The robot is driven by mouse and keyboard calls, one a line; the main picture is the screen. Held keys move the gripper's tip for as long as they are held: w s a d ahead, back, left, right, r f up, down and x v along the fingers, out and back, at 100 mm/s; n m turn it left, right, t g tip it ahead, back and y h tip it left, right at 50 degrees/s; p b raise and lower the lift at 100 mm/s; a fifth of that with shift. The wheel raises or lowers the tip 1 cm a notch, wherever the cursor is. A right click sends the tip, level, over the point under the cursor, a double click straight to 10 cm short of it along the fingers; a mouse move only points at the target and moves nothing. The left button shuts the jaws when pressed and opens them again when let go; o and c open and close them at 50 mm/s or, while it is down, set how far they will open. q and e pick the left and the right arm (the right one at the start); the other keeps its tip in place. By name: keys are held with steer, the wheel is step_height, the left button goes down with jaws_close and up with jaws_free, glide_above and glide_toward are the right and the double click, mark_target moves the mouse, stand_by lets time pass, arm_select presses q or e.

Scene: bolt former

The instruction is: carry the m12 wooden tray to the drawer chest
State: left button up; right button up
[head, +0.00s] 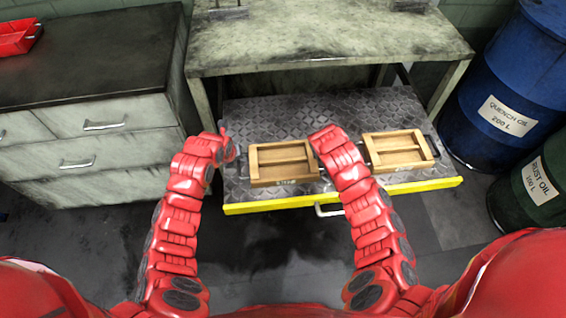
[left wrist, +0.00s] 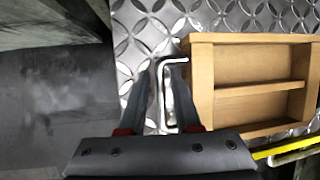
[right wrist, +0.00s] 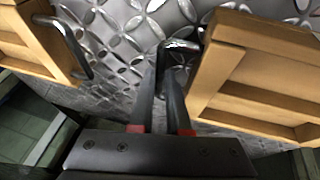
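A wooden tray (head: 252,165) with dividers lies in the open drawer, on its patterned metal floor. It bears a small front marking too small to read surely. My left gripper (left wrist: 162,85) is open, with its fingers on either side of the tray's metal handle (left wrist: 166,68). My right gripper (right wrist: 161,75) is at the handle (right wrist: 182,45) on the tray's other side, fingers close together; whether they grip it is unclear. The tray also shows in the left wrist view (left wrist: 201,85) and right wrist view (right wrist: 222,75). The grey drawer chest (head: 90,90) stands at the left.
A second wooden tray (head: 399,138) lies to the right in the same drawer (head: 340,198), which has a yellow front edge. The workbench (head: 330,38) is behind it. A red bin (head: 18,38) stands on the chest; its dark top is otherwise clear. Blue (head: 505,85) and green (head: 535,185) drums stand right.

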arm_select(q)
jaws_close()
stand_by(1.3)
